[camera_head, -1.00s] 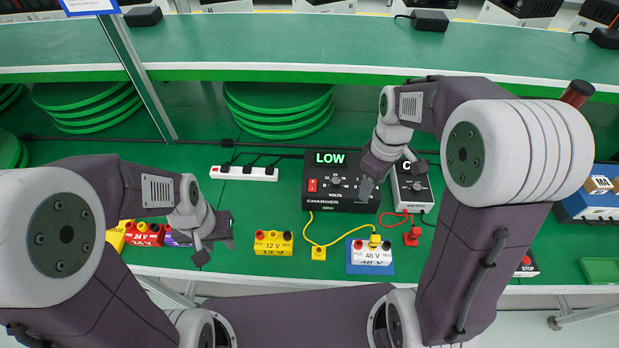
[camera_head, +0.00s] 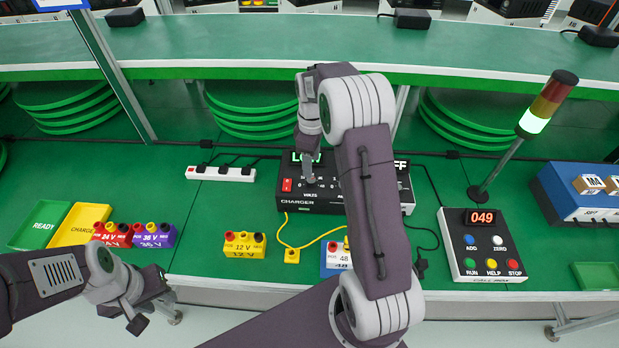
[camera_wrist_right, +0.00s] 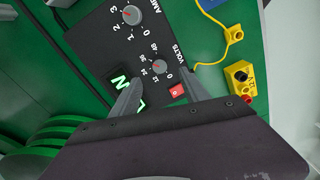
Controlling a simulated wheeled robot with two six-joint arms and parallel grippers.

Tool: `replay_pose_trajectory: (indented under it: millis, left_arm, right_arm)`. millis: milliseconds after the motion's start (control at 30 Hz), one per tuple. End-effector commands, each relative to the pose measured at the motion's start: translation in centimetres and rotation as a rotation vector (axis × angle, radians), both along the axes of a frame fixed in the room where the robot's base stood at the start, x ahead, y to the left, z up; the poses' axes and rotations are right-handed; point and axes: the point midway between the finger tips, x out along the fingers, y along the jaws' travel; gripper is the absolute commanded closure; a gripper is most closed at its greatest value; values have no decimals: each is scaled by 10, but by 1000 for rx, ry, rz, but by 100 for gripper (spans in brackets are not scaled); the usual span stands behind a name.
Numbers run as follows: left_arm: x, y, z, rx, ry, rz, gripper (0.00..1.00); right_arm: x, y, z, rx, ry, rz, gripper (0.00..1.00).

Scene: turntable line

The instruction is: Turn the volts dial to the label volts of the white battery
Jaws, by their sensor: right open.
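The black charger (camera_head: 322,206) stands on the green table, largely behind my right arm in the head view. Its volts dial (camera_wrist_right: 159,67) shows in the right wrist view, a grey knob with a small red mark, ringed by 0, 12, 24, 36 and 48. I cannot tell which number the mark points to. My right gripper (camera_wrist_right: 161,92) is open, its fingers either side of and just short of the dial. The white battery (camera_head: 338,257), labelled 48, sits on a blue mat, partly hidden by my right arm. My left gripper (camera_head: 149,312) is at the front left, away from the charger.
The amps dial (camera_wrist_right: 131,14) and red switch (camera_wrist_right: 177,90) are close to the volts dial. A yellow 12 V battery (camera_head: 244,245) and a yellow plug (camera_head: 292,256) with a cable lie in front. A button box (camera_head: 482,245) reading 049 stands right. A power strip (camera_head: 221,174) lies left.

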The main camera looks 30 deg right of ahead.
Motion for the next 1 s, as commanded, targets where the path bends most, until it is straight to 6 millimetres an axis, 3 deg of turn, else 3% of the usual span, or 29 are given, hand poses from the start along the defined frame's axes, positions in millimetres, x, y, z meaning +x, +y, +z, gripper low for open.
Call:
replay_pose_trajectory:
  millis: [100,300,667,867,1000]
  left_arm:
    - [0,0,-1,0,0,0,64]
    - [0,0,-1,0,0,0,64]
    - [0,0,-1,0,0,0,64]
    - [0,0,-1,0,0,0,64]
    - [0,0,-1,0,0,0,64]
  right_arm:
    - [-2,1,-28,2,6,0,47]
    - [-1,0,-62,1,2,0,47]
    - [0,0,-73,0,-1,0,47]
    - [0,0,-73,-1,-1,0,97]
    - [0,0,-73,0,0,-1,100]
